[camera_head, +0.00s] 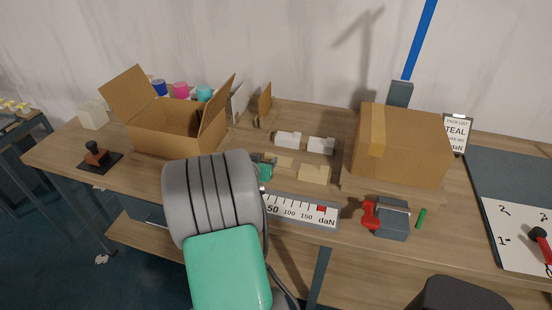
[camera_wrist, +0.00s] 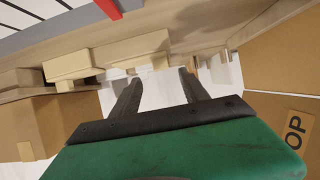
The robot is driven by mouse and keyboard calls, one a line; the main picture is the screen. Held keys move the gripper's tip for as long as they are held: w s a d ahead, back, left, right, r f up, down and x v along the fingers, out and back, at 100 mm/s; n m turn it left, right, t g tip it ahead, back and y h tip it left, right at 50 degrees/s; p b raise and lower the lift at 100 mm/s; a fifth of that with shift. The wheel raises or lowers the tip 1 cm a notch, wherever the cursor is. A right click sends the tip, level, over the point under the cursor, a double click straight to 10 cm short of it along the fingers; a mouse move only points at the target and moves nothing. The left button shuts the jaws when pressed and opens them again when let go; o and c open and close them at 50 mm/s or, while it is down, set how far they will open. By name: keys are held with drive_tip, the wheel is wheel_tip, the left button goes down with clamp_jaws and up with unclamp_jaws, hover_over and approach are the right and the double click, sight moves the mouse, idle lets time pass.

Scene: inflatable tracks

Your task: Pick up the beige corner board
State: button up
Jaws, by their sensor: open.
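Two beige stepped pieces lie on the bench behind the scale. The larger-looking one (camera_head: 314,174) is behind the scale's right part, and the other (camera_head: 279,160) is farther left, partly hidden by my arm. In the wrist view, one beige piece (camera_wrist: 70,64) is at left and another (camera_wrist: 132,48) is nearer my fingers. I cannot tell which is the corner board. My gripper (camera_wrist: 158,76) is open, with two dark fingers apart and nothing clearly held between them. In the head view, my arm mostly hides the gripper; only a green part shows.
An open carton (camera_head: 165,137) stands left and a taped carton (camera_head: 415,145) right. Upright boards (camera_head: 264,103) stand at the back. The scale (camera_head: 305,211) and a red-and-grey device (camera_head: 391,220) are in front.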

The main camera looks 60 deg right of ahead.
sight(268, 156)
drive_tip(key=p+x, duration=0.1)
drive_tip(key=x, duration=0.4)
drive_tip(key=shift+w+d+f, duration=0.1)
drive_tip(key=shift+d+f, duration=0.05)
drive_tip(key=shift+f, duration=0.1)
clamp_jaws()
